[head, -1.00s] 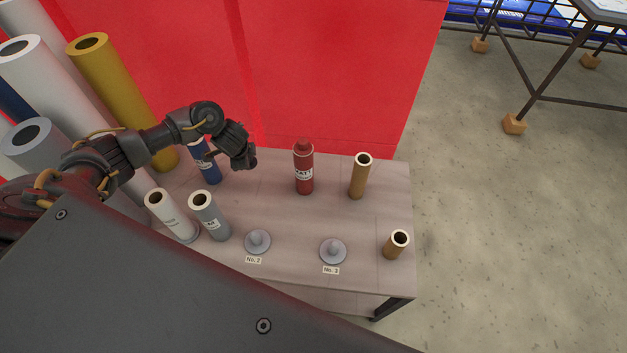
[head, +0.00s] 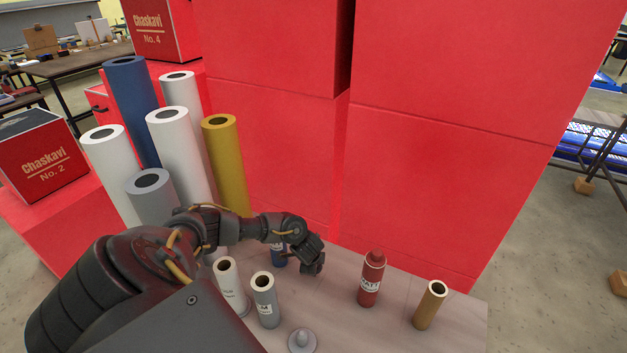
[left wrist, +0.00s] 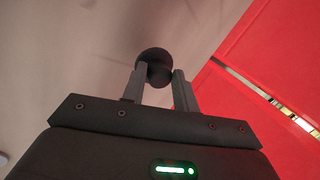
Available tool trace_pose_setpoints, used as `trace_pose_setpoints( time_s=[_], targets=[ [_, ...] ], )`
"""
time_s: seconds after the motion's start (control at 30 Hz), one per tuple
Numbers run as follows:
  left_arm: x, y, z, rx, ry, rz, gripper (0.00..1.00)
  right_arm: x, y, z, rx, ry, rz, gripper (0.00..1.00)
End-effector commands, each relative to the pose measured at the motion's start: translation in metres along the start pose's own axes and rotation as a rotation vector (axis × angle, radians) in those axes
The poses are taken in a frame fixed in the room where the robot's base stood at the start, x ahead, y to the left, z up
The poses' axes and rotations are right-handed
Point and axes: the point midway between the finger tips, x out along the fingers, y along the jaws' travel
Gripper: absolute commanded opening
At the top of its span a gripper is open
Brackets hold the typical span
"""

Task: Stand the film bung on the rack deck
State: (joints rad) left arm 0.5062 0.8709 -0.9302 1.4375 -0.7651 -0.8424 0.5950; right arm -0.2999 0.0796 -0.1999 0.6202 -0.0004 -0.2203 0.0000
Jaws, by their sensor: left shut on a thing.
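The rack deck (head: 335,318) is the pale table top at the bottom of the head view. My left gripper (head: 316,268) hangs over its back part, between a blue tube and a red bottle. In the left wrist view my left gripper (left wrist: 158,82) is shut on a dark, round-ended piece, which I take for the film bung (left wrist: 154,62). Its lower part is hidden between the fingers. In the head view the held piece cannot be made out. The gap below it cannot be judged. My right gripper is not in view.
A white tube (head: 229,283), a grey tube (head: 265,303) and a blue tube (head: 279,258) stand at the deck's left. A grey knobbed piece (head: 301,342) is in front. The red bottle (head: 371,280) and a tan tube (head: 429,308) stand right. Red boxes (head: 430,180) rise behind.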

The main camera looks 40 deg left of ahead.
Motion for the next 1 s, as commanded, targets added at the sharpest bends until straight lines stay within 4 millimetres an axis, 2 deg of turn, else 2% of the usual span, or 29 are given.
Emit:
trace_pose_setpoints(
  time_s=[0.27,0.57,0.6,0.7,0.77,1.0],
  targets=[
    [0.031,0.015,0.001,0.000,-0.002,0.001,0.00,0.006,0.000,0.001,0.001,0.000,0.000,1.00],
    [0.033,0.015,0.000,0.001,0.000,0.000,0.00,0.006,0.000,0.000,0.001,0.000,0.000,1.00],
    [0.034,0.016,0.000,0.001,0.000,0.000,0.30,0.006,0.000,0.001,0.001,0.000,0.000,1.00],
    [0.033,0.015,0.000,0.001,0.000,0.000,0.44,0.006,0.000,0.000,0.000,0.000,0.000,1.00],
    [0.033,0.015,0.000,0.001,-0.001,0.000,0.51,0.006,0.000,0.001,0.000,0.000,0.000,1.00],
    [0.032,0.015,0.001,0.001,-0.001,0.000,0.52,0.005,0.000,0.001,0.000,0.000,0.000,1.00]
  ],
)
